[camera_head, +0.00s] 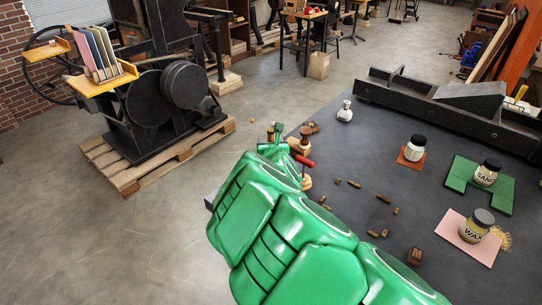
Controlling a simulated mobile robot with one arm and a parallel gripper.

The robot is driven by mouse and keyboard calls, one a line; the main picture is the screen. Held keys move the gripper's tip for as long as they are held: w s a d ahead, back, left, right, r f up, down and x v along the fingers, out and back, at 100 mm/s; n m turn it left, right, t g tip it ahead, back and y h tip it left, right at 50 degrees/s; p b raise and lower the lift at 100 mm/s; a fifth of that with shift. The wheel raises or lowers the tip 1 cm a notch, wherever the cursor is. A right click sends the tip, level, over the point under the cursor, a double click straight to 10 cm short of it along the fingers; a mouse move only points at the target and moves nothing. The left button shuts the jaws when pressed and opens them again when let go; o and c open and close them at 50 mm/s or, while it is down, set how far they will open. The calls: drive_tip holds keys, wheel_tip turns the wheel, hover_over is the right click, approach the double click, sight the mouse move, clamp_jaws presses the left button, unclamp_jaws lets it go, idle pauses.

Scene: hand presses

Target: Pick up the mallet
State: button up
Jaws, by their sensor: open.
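My green arm reaches in from the bottom, and my gripper (277,135) is at its far end, by the near left edge of the dark table (335,240). Its jaws are small here and partly hidden by the arm; they are open. Close to the right of my gripper are wooden pieces (305,134) and a short red cylinder (304,160), with a round wooden base (307,184) below it. One of these may be the mallet, but I cannot tell which. The arm hides part of this group.
Several small wooden blocks (354,184) lie on the table. Labelled jars, one marked WAX (475,228) and one SAND (487,174), stand on coloured mats at right. A white bottle (345,112) stands near the back. A black press (165,105) on a pallet stands at left.

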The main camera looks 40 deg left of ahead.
drive_tip(key=shift+w, duration=0.1)
clamp_jaws()
idle(0.3)
